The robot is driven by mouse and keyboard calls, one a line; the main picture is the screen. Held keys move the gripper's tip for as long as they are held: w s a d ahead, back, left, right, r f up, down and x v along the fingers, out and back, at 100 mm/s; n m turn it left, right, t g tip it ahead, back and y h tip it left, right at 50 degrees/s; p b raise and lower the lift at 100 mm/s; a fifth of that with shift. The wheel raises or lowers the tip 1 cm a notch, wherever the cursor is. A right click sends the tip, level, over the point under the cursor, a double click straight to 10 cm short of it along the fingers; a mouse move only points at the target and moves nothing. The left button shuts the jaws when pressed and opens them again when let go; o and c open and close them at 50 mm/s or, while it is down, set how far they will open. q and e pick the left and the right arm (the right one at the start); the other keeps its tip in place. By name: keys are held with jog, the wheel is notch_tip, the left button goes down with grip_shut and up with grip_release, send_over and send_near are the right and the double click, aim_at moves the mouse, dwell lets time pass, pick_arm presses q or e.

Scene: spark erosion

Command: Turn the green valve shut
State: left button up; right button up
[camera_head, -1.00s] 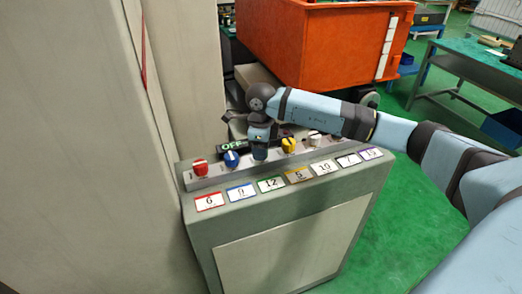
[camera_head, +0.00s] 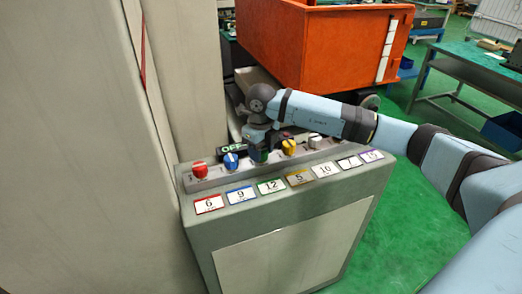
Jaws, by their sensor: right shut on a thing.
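My left gripper is not in view.
A red valve (camera_head: 200,170), a blue valve (camera_head: 231,161), a yellow valve (camera_head: 289,147) and a white valve (camera_head: 315,141) stand close beside it in a row. An orange bin (camera_head: 325,45) stands farther back.

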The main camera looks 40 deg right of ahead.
dwell(0.3)
jog(key=o, duration=0.9)
jog(key=shift+o, duration=0.2)
jog(key=shift+r, duration=0.1)
notch_tip(320, 180, up, 14)
jog(key=shift+b, duration=0.45)
jog(key=shift+f, duration=0.2)
